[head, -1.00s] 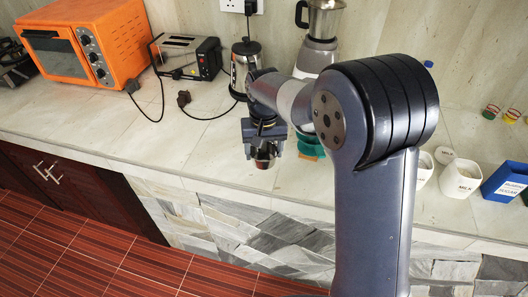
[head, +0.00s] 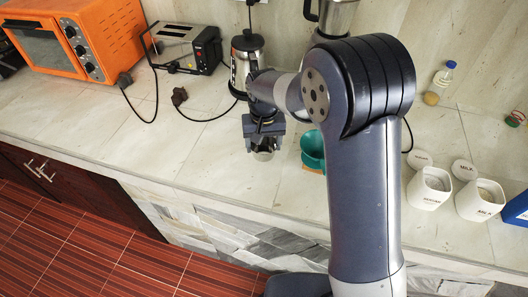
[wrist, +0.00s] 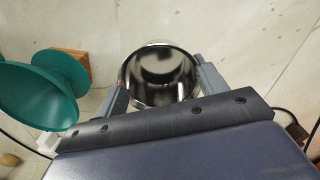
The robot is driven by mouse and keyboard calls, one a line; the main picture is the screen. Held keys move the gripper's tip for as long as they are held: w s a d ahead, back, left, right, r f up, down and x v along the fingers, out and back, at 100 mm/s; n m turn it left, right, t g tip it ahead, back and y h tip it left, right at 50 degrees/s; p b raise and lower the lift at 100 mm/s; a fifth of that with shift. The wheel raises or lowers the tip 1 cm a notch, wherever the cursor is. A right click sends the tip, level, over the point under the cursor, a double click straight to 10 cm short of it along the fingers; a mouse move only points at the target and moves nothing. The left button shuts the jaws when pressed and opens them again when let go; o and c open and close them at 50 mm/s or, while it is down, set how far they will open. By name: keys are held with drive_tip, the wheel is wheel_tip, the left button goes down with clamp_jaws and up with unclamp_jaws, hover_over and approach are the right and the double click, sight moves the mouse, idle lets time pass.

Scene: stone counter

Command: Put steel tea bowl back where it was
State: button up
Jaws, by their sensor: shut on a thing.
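My gripper (head: 264,150) is over the counter near its front edge, pointing down. It is shut on the steel tea bowl (head: 263,155), which shows just below the fingers in the head view. In the wrist view the shiny round bowl (wrist: 160,75) sits between the two fingers, its open mouth towards the camera. I cannot tell whether the bowl's base touches the counter.
A green dripper (head: 313,146) stands close to the right of the gripper; it also shows in the wrist view (wrist: 38,90). A French press (head: 246,62) and toaster (head: 186,48) stand behind. White canisters (head: 430,188) are at the right. Counter left of the gripper is clear.

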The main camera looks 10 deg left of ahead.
sight(264, 155)
drive_tip(key=shift+f+p, duration=0.35)
drive_tip(key=shift+f, duration=2.05)
drive_tip(key=shift+f, duration=0.2)
drive_tip(key=o, duration=1)
drive_tip(key=shift+o, duration=0.2)
drive_tip(key=shift+r, duration=0.1)
wheel_tip(264, 155, up, 12)
drive_tip(key=b, duration=0.2)
drive_tip(key=shift+r, duration=0.1)
